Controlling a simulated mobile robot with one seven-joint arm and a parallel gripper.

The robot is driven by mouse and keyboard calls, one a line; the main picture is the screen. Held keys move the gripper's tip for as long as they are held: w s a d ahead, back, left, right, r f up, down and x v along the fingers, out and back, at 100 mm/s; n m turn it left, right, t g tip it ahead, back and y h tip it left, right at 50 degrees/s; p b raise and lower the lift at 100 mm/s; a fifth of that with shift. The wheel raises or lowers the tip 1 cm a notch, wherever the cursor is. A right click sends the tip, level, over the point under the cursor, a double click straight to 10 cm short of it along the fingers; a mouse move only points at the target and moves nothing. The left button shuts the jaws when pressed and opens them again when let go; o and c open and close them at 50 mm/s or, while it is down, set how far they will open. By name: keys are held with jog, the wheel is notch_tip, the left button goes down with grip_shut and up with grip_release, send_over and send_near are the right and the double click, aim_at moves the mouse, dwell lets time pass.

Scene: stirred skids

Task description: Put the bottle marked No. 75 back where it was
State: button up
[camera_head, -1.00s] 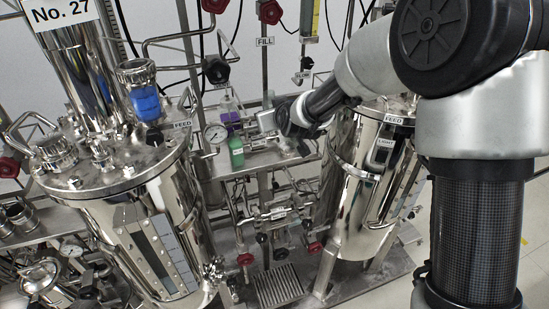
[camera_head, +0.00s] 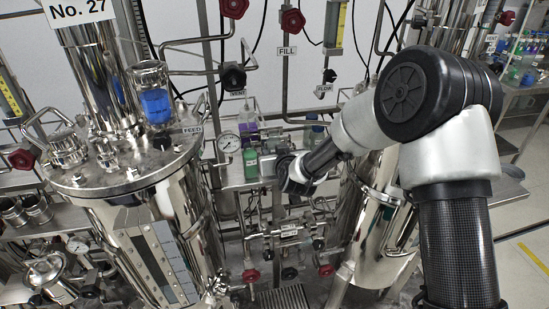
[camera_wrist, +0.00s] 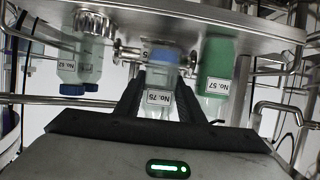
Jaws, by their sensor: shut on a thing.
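In the wrist view, which shows the scene upside down, my gripper (camera_wrist: 158,98) is shut on the bottle marked No. 75 (camera_wrist: 160,84), a clear bottle with blue liquid. Its label faces the camera. The held bottle is at the steel shelf (camera_wrist: 230,22); I cannot tell whether it touches it. The green bottle marked No. 57 (camera_wrist: 216,70) stands right beside it in this view. In the head view my gripper (camera_head: 284,160) is at the shelf between the two vessels, right of the green bottle (camera_head: 251,164). The held bottle cannot be made out there.
Purple bottles (camera_head: 249,134) stand behind the green one. Steel vessels stand left (camera_head: 150,220) and right (camera_head: 372,225), with pipes and valves around. A side bench (camera_head: 525,85) holds several bottles.

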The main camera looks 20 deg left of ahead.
jog(key=shift+f, duration=1.1)
jog(key=shift+f, duration=0.1)
jog(key=shift+f, duration=0.15)
jog(key=o, duration=0.9)
jog(key=shift+c, duration=0.2)
jog(key=shift+r, duration=0.2)
